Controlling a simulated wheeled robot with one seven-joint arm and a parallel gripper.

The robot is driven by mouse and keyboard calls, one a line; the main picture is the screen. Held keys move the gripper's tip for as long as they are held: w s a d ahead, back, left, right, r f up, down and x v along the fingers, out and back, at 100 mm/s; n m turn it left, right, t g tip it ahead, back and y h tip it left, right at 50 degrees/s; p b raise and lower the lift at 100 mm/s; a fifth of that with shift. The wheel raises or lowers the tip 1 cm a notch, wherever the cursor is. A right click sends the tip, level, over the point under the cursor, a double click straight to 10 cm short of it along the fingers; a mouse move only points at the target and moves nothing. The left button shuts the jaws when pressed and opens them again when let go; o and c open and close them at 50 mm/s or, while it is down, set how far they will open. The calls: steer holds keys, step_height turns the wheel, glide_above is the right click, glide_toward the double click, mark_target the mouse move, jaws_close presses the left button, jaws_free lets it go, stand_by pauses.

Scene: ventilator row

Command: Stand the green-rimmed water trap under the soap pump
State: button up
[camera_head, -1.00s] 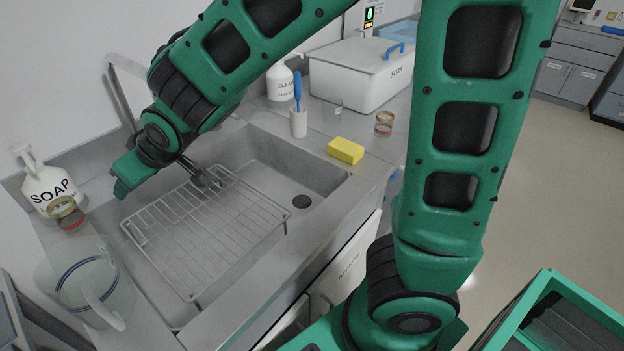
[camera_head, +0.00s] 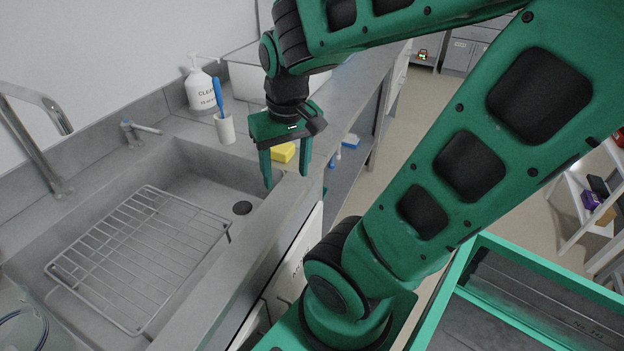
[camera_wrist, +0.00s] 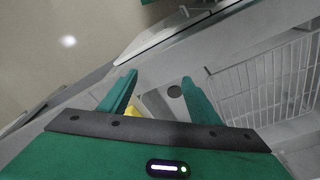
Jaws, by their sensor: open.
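My gripper (camera_head: 286,181) is open and empty, pointing down over the counter strip at the front right corner of the sink. Its fingers also show in the wrist view (camera_wrist: 158,77), with nothing between the tips. A yellow sponge (camera_head: 284,152) shows behind the fingers; part of it also shows in the wrist view (camera_wrist: 133,109). I see no green-rimmed water trap in either current view. The counter beyond the sponge is partly hidden by my arm and gripper.
The sink holds a wire rack (camera_head: 140,255) and a drain (camera_head: 242,208). A tap (camera_head: 35,150) rises at its back left. A cleaner pump bottle (camera_head: 199,90), a cup with a blue brush (camera_head: 225,128) and a white bin (camera_head: 246,82) stand behind. A clear jug (camera_head: 20,325) is at lower left.

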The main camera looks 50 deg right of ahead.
steer(key=s+d+m+g, duration=0.1)
steer(key=s+m, duration=0.1)
steer(key=s, duration=0.5)
steer(key=shift+s+y, duration=0.25)
steer(key=shift+y, duration=0.15)
steer(key=shift+d+r, duration=0.1)
steer(key=shift+w+f, duration=0.25)
steer(key=shift+w, duration=0.4)
